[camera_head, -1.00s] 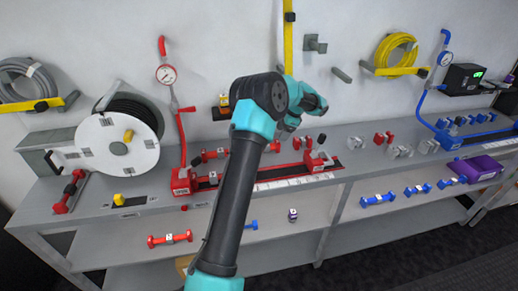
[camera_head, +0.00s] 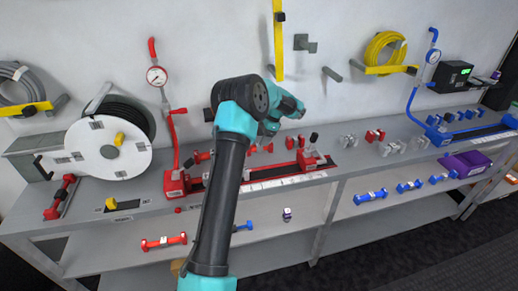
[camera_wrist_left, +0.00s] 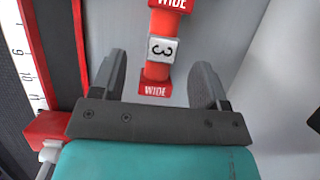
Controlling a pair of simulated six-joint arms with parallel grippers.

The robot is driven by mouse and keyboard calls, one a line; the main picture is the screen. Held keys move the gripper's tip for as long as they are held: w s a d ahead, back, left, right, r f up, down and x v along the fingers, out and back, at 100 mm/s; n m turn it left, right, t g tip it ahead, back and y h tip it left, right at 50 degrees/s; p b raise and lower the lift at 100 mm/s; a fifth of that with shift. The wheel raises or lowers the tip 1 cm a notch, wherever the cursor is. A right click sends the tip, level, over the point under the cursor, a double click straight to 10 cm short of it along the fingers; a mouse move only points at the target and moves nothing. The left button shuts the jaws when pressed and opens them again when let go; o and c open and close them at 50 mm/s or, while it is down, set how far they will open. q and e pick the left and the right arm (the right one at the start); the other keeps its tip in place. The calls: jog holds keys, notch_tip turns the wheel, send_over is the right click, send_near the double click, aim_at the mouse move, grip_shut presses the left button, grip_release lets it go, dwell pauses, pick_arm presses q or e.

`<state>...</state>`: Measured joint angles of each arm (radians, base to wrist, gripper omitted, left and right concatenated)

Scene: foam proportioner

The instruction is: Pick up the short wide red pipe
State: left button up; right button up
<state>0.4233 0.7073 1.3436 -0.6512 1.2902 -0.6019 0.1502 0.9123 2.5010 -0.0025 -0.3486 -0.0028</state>
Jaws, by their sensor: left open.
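In the left wrist view a red pipe (camera_wrist_left: 159,72) lies on the grey shelf, with WIDE on its red ends and a white band marked 3 around its middle. Its far end runs out of the top of that view. My left gripper (camera_wrist_left: 162,75) is open, with one dark finger on each side of the pipe's near end; I cannot tell how high above the pipe the fingers are. In the head view my left gripper (camera_head: 270,128) is over the back of the shelf near the red fixture and partly hides the red pieces behind it. My right gripper is not in view.
The red fixture (camera_head: 178,183) with its ruler strip lies close beside the gripper. A hose reel (camera_head: 100,158) stands at left. Another red pipe (camera_head: 164,242) and blue pipes (camera_head: 371,196) lie on the lower shelf. A blue fixture (camera_head: 437,136) is at right.

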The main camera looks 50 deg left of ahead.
aim_at(259, 146)
pick_arm(q)
jog(key=shift+x, duration=2.65)
jog(key=shift+w+a, duration=0.1)
jog(key=shift+w, duration=0.05)
jog(key=c, duration=1.1)
